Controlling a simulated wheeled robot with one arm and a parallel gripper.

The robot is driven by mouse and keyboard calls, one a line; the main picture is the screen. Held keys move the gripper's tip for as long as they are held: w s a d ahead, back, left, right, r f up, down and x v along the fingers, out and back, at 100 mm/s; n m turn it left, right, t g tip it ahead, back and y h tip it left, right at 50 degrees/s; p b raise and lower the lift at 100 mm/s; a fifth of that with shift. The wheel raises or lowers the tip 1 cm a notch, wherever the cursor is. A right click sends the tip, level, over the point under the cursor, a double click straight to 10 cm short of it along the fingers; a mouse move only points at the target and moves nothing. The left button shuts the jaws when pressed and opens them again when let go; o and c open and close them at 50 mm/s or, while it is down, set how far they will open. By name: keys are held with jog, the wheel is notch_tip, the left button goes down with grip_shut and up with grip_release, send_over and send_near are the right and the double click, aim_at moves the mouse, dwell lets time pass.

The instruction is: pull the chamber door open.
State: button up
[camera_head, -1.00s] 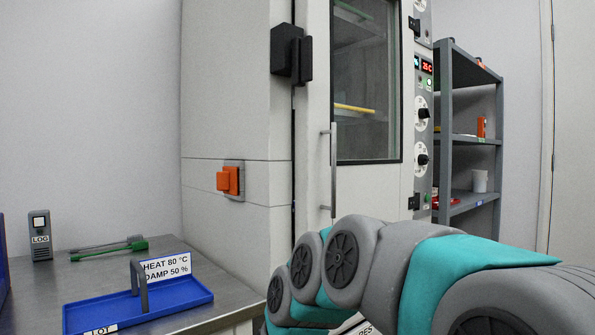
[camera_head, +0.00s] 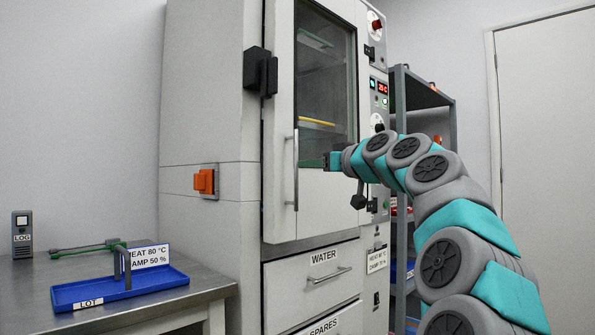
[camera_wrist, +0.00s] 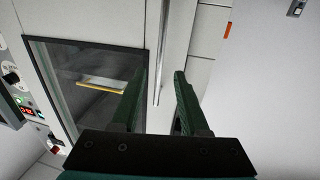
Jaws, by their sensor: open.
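The chamber door (camera_head: 280,215) is pale grey with a dark-framed window and looks closed. Its vertical bar handle (camera_head: 296,180) is on the left side of the door. My gripper (camera_head: 326,161) is in front of the door, just right of the handle in the head view. In the wrist view my gripper (camera_wrist: 158,80) is open with two dark green fingers. The handle (camera_wrist: 162,60) runs between them in that picture, with no visible contact. How far the handle is from the fingertips is hard to tell.
A black latch block (camera_head: 258,70) and an orange switch (camera_head: 205,181) are on the cabinet's left. Drawers (camera_head: 310,285) are below the door. A blue tray (camera_head: 120,290) is on the steel bench at left. A grey shelf (camera_head: 420,92) stands at right.

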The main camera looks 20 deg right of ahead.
jog(key=shift+w+a+p, duration=0.2)
jog(key=shift+w, duration=1.1)
jog(key=shift+w+a+p, duration=0.2)
jog(key=shift+w, duration=1.1)
jog(key=shift+w+a+p, duration=0.2)
jog(key=shift+w, duration=1.1)
jog(key=shift+c, duration=0.2)
grip_shut()
